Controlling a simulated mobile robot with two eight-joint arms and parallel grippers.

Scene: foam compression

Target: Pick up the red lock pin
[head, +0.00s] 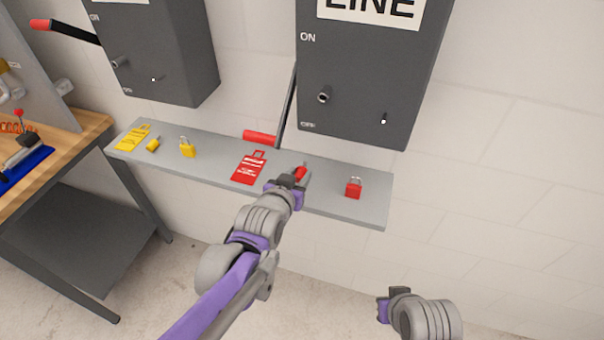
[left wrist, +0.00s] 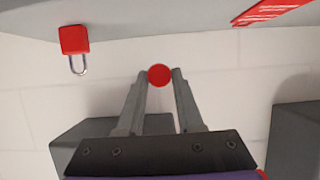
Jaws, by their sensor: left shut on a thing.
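The red lock pin (head: 300,172) shows at the tip of my left gripper (head: 292,181) in the head view, over the grey shelf. In the left wrist view the round red end of the pin (left wrist: 159,75) sits between the two fingertips of my left gripper (left wrist: 159,84), which are shut on it. In the head view I cannot tell whether the pin touches the shelf. My right gripper (head: 390,304) is low at the right, apart from the shelf, and its fingers are too unclear to tell open from shut.
The grey shelf (head: 340,204) holds a red padlock (head: 353,188), a red tag (head: 249,168), a yellow padlock (head: 187,149), a yellow tag (head: 133,138) and a yellow pin (head: 153,145). A grey switch box (head: 365,75) with a red-handled lever (head: 260,137) hangs above. A workbench (head: 70,140) stands left.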

